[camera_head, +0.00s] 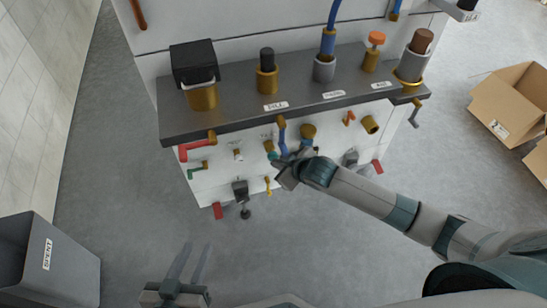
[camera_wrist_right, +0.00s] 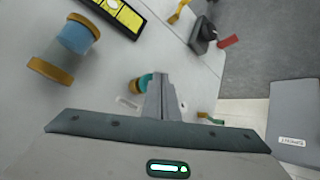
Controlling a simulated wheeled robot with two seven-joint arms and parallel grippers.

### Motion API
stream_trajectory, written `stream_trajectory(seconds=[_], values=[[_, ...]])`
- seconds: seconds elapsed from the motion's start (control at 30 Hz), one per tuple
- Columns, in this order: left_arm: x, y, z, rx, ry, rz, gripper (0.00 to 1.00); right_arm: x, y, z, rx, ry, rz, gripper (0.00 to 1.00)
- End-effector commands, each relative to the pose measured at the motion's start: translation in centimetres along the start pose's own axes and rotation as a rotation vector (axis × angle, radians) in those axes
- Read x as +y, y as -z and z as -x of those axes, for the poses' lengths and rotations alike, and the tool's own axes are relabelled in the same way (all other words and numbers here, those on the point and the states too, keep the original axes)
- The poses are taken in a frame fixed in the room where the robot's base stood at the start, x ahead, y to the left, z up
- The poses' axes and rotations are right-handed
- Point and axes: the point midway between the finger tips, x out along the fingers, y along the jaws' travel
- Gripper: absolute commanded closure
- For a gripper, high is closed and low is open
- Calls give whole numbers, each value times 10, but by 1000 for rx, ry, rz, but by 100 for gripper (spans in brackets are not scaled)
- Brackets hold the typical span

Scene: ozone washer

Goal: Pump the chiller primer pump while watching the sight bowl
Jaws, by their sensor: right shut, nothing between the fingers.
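A small teal knob on a brass body (camera_head: 270,147), likely the primer pump, is on the white front panel; it also shows in the right wrist view (camera_wrist_right: 143,83). My right gripper (camera_head: 280,174) is at the panel by this knob. Its fingers (camera_wrist_right: 160,95) are shut and empty, with the knob beside the tips; contact is unclear. My left gripper (camera_head: 187,264) is open and empty, low over the floor.
A dark shelf (camera_head: 240,118) with several brass and grey fittings juts out above the panel. A grey bin (camera_head: 75,265) stands lower left, cardboard boxes (camera_head: 510,95) at right.

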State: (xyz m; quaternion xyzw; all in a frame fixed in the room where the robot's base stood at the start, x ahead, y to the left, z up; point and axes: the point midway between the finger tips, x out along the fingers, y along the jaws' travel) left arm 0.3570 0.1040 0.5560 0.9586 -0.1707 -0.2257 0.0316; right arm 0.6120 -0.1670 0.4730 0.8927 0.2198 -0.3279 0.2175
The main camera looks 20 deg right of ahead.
Motion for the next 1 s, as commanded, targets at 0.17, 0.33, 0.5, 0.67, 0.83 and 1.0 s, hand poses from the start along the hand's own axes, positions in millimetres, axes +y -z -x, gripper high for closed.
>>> stream_trajectory(seconds=[0.17,0.33,0.5,0.67,0.83,1.0], values=[[0,0,0,0,0,0,68,1,1,-1,0,0,0,100],[0,0,0,0,0,0,68,2,2,-2,0,0,0,100],[0,0,0,0,0,0,68,2,3,-4,0,0,0,100],[0,0,0,0,0,0,68,3,4,-5,1,0,0,100],[0,0,0,0,0,0,68,4,5,-6,1,0,0,100],[0,0,0,0,0,0,68,5,6,-7,1,0,0,100]])
